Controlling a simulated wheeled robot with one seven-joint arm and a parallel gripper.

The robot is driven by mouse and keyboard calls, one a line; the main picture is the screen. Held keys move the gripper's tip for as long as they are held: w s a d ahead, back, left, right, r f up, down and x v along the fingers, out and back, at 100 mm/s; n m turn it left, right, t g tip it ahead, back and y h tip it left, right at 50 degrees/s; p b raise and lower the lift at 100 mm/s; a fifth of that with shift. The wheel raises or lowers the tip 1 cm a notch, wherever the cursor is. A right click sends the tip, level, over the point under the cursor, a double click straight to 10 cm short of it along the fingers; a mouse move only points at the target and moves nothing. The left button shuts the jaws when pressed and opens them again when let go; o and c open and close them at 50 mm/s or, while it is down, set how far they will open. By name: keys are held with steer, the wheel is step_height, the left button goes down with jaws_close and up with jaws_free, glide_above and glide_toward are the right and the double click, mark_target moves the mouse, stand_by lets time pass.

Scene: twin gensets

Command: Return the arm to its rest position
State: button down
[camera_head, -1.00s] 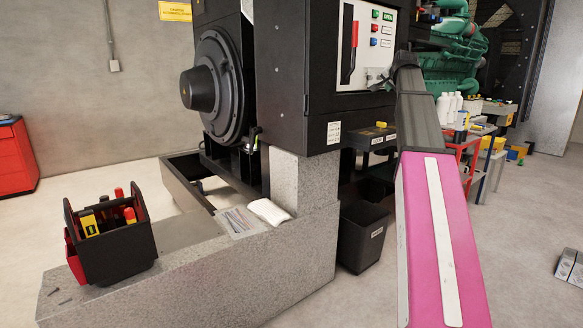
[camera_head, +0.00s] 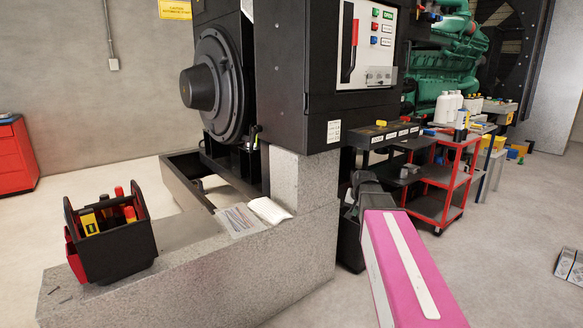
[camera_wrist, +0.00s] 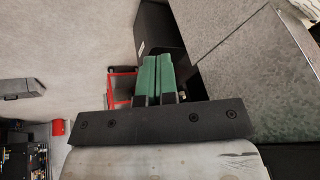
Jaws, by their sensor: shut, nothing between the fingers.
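My arm shows at the lower right of the head view as a pink link with a white stripe, reaching forward and down past the concrete plinth. In the head view the fingers cannot be made out. The control panel (camera_head: 371,38) with its red handle is clear of the arm.
The concrete plinth (camera_head: 230,275) is close on the left, with a black tool caddy (camera_head: 120,255) on it. A red cart (camera_head: 437,175) stands behind and right of the arm.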

steer(key=s+a+f+n+g, duration=0.2)
steer(key=s+a+f, duration=0.1)
steer(key=s+f, duration=0.6)
steer(key=s+a+f+n+g, duration=0.2)
steer(key=s+a+f, duration=0.1)
steer(key=s+f, duration=0.6)
steer(key=s, duration=0.3)
steer(key=shift+f+g, duration=0.3)
steer(key=shift+g, duration=0.1)
